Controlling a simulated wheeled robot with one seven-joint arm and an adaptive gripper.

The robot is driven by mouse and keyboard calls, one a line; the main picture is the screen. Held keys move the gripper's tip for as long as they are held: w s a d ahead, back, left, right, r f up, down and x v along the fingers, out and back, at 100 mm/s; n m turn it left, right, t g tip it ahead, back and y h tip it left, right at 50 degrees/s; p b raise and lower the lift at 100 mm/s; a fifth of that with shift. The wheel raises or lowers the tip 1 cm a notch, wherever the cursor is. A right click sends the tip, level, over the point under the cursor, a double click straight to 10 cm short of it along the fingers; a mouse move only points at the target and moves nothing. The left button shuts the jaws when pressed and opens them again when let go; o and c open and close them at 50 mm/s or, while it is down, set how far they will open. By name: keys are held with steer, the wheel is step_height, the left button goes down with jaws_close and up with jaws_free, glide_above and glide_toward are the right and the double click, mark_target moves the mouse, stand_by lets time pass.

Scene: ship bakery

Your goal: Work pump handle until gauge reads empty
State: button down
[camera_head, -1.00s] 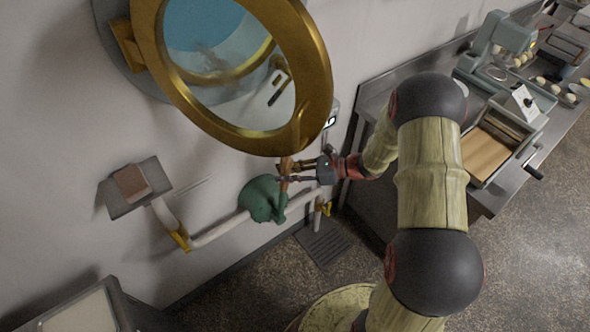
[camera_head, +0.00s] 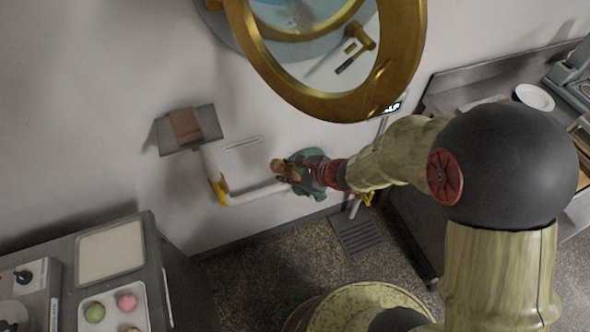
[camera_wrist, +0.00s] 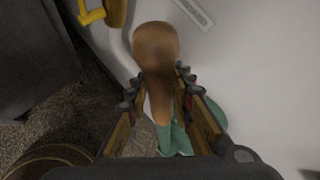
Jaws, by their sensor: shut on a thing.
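The green pump body (camera_head: 308,190) sits on a white pipe low on the wall and shows green at the bottom of the wrist view (camera_wrist: 176,140). Its brown wooden handle (camera_head: 278,165) leans left, out from the pump. In the wrist view the handle's rounded end (camera_wrist: 156,45) stands out beyond the fingertips. My gripper (camera_head: 291,172) is shut on the handle, with one finger on each side in the wrist view (camera_wrist: 157,88). A small black-and-white display (camera_head: 391,107), perhaps the gauge, is at the porthole's lower right; its reading cannot be made out.
An open brass porthole (camera_head: 345,106) hangs above the pump. A wall shelf (camera_head: 205,128) with a brown block is at left. A counter with a tray of coloured balls (camera_head: 142,290) stands lower left, a steel bench (camera_head: 450,95) right. A floor grate (camera_head: 357,232) lies below.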

steer(key=shift+s+a+f+b, duration=0.15)
steer(key=shift+a+f+b, duration=0.15)
steer(key=shift+a, duration=0.1)
steer(key=shift+s, duration=0.1)
steer(key=c, duration=1.8)
jaws_free()
steer(key=shift+a+f, duration=0.1)
steer(key=shift+a, duration=0.1)
steer(key=shift+o, duration=1.3)
steer(key=shift+d, duration=0.1)
steer(key=shift+d+r, duration=0.2)
steer(key=shift+r, duration=0.15)
steer(key=v, duration=1.1)
steer(key=shift+s, duration=0.2)
steer(key=shift+a+r, duration=0.1)
steer(key=shift+r, duration=0.05)
